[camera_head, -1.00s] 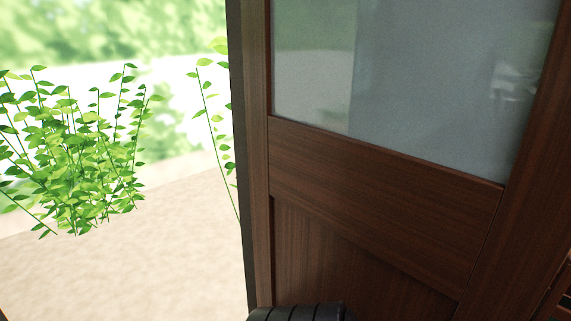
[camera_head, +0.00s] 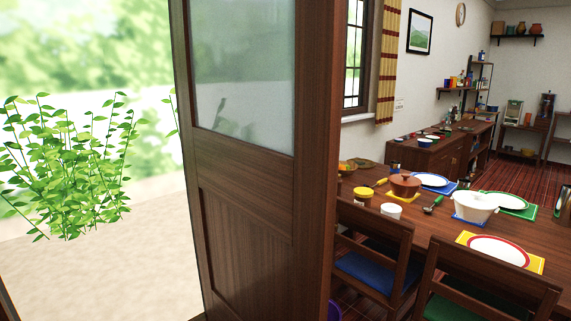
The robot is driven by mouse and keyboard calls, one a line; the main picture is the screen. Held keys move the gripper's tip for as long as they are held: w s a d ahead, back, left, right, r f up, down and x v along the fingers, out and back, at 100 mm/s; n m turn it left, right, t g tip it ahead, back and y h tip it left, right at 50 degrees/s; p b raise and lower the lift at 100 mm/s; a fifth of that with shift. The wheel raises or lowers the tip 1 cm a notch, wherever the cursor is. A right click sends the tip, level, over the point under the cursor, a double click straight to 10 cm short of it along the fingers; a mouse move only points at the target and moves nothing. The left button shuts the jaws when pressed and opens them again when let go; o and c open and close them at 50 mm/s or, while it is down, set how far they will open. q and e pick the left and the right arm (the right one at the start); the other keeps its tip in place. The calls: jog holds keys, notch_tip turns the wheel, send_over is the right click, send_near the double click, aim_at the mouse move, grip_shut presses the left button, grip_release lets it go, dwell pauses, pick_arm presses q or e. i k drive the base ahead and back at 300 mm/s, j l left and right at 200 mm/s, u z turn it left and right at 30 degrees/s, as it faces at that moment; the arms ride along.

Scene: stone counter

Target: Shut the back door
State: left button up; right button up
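The back door (camera_head: 250,185) is dark brown wood with a frosted glass pane (camera_head: 245,70) in its upper half. It stands open in the middle of the head view, with its edge toward me. To its left the doorway shows the bright outdoors and a leafy green plant (camera_head: 70,165). No handle can be made out on the visible face. Neither of my grippers is in view.
Right of the door is a room with a dining table (camera_head: 420,215) set with plates, a white pot (camera_head: 474,207) and a brown pot (camera_head: 405,185). Wooden chairs (camera_head: 375,245) stand close to the door's right side. A sideboard (camera_head: 435,160) lines the wall.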

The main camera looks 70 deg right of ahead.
aim_at(259, 83)
jog(key=k+l+z, duration=0.15)
jog(key=k+l, duration=0.4)
jog(key=k+l+z, duration=0.2)
jog(key=k+l, duration=0.3)
jog(key=l, duration=0.15)
